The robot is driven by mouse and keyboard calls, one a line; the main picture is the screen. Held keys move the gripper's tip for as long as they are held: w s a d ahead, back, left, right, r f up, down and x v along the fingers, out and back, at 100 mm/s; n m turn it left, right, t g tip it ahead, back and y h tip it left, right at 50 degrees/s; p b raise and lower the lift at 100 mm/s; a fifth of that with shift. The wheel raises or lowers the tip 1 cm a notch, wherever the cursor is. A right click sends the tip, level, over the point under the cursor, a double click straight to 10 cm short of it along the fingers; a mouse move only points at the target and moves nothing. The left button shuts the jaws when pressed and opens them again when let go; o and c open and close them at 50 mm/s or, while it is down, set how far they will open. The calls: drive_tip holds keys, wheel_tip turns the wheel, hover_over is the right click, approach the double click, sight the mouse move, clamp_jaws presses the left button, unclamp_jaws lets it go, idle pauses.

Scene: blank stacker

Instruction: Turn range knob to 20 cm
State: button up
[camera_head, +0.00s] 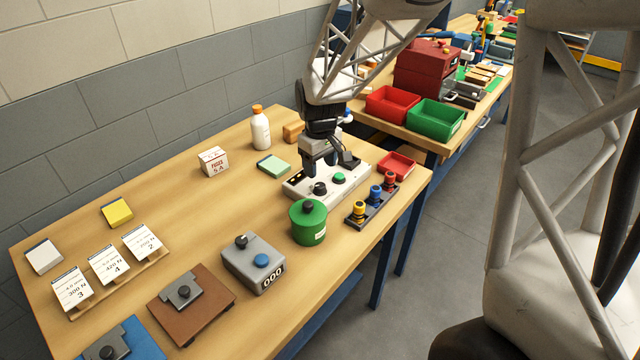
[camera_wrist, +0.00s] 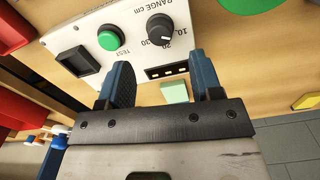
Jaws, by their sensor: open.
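A white control box (camera_head: 352,186) stands near the table's right end, and its panel also shows in the wrist view (camera_wrist: 135,15). The black range knob (camera_wrist: 160,28) sits on it under the lettering "RANGE cm", with the scale numbers 10, 20 and 30 beside it. I cannot tell for certain which number the knob's mark faces. The knob also shows in the head view (camera_head: 320,188). My gripper (camera_wrist: 160,78) is open and empty, its two blue fingers apart. It is above the box, close to the knob but not around it. In the head view my gripper (camera_head: 322,158) hides part of the box.
A green button (camera_wrist: 111,37) marked TEST and a black square switch (camera_wrist: 77,60) share the panel. A green canister (camera_head: 309,225), a rack of coloured plugs (camera_head: 372,202) and a red tray (camera_head: 397,166) stand close by. The table's front left holds several cards and devices.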

sight(320, 185)
drive_tip(key=shift+f, duration=3.4)
drive_tip(key=c, duration=0.9)
drive_tip(key=shift+m, duration=0.4)
drive_tip(key=m, duration=1.1)
